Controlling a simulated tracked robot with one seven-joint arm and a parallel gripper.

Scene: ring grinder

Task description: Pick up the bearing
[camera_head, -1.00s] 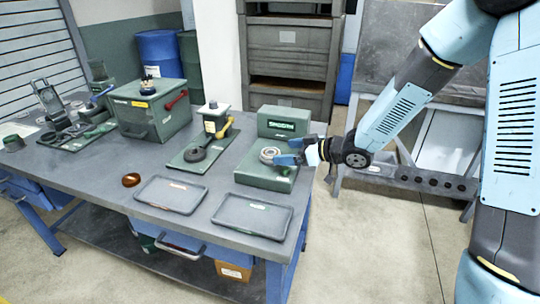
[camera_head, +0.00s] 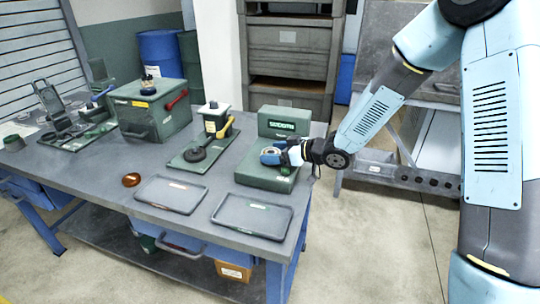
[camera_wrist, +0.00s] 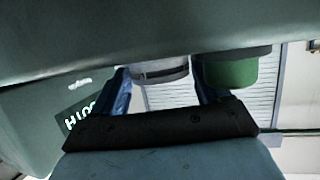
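The bearing is a small grey ring on the flat top of the green measuring device (camera_head: 262,177), at the table's right end. In the head view my gripper (camera_head: 271,155) reaches in from the right, low over that top, and its blue fingers mostly hide the bearing. In the wrist view my gripper (camera_wrist: 162,92) has its two blue fingers apart. A grey cylinder with a dark band, apparently the bearing (camera_wrist: 160,72), shows between them. The left finger is close to it; I cannot tell if it touches. A small gap shows at the right finger.
The device's upright display block (camera_head: 284,122) stands just behind my gripper. Two grey trays (camera_head: 253,216) lie in front. A green stand with a black ring (camera_head: 194,154) is to the left. A green cylinder (camera_wrist: 230,73) shows beside the right finger.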

